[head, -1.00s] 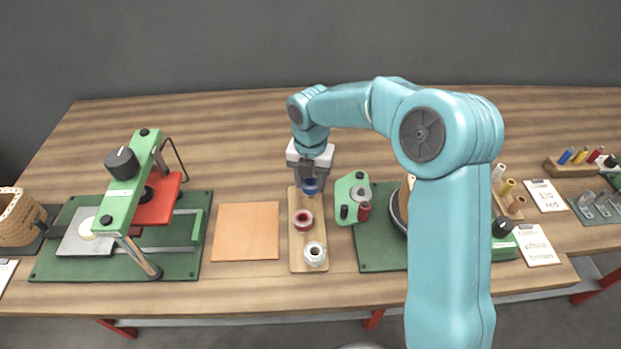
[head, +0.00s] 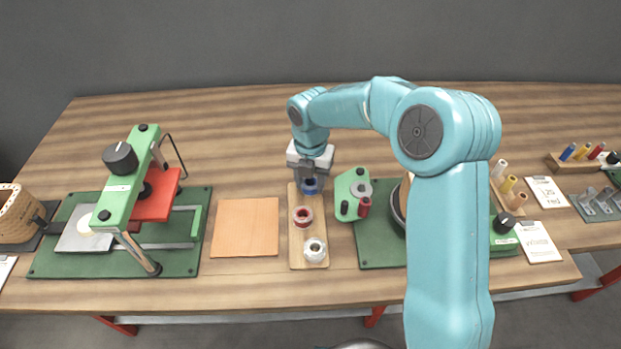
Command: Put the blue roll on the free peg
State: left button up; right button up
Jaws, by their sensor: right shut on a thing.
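The blue roll (head: 310,187) is at the far end of a narrow wooden board (head: 296,242), partly hidden by my right gripper (head: 311,177). My right gripper points down from above and is shut on the blue roll. I cannot tell whether the roll touches the board. A red roll (head: 303,216) sits on the middle of the same board, and a white roll (head: 315,250) sits at its near end. A green holder (head: 347,190) with a grey disc and a dark red spool (head: 364,206) stands just right of the board. My left gripper is not in view.
A green press (head: 128,190) stands on a green mat at left. An orange-brown square sheet (head: 245,228) lies between it and the board. My right arm hides part of the machine on the right mat (head: 380,245). A peg rack (head: 508,186) and cards are farther right.

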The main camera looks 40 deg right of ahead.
jog(key=shift+f, duration=0.4)
jog(key=o, duration=1.5)
jog(key=shift+r, duration=0.1)
notch_tip(320, 180, up, 5)
jog(key=p, duration=0.4)
